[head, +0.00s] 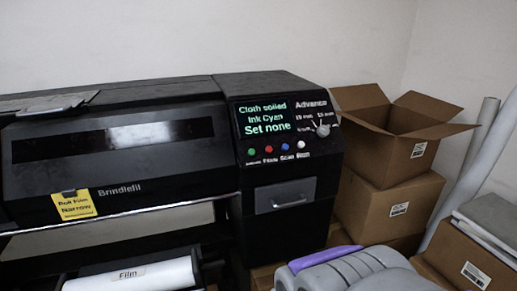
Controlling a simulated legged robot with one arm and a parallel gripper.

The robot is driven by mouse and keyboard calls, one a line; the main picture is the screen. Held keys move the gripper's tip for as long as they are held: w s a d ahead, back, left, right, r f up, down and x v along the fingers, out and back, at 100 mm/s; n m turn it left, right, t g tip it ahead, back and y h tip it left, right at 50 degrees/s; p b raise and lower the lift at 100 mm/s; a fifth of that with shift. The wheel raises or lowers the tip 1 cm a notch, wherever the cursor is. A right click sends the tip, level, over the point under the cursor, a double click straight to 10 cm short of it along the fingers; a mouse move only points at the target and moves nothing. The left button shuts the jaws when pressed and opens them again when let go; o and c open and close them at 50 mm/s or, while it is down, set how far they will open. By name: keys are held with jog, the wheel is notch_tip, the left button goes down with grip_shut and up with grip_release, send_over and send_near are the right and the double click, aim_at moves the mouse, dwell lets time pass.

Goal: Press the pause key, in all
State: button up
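A black printer (110,150) marked "Brindlefil" has a control panel at its right end. Below its screen is a row of small round keys: green (251,152), red (268,149), blue (285,147) and white (301,144). The small labels under them are blurred, so I cannot tell for sure which is the pause key. The screen (264,117) reads "Cloth soiled", "Ink Cyan", "Set none". A grey rounded part with a purple strip, seemingly my arm, shows at the bottom edge, below and apart from the panel. No gripper fingertips can be made out.
A knob (322,130) sits under "Advance", right of the screen. A drawer handle (289,203) is below the keys. A yellow tag (75,205) hangs on the cover, above a roll labelled "Film" (135,276). An open box (400,125) stands on another, near leaning tubes (462,180).

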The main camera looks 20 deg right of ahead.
grip_shut()
dwell(1.5)
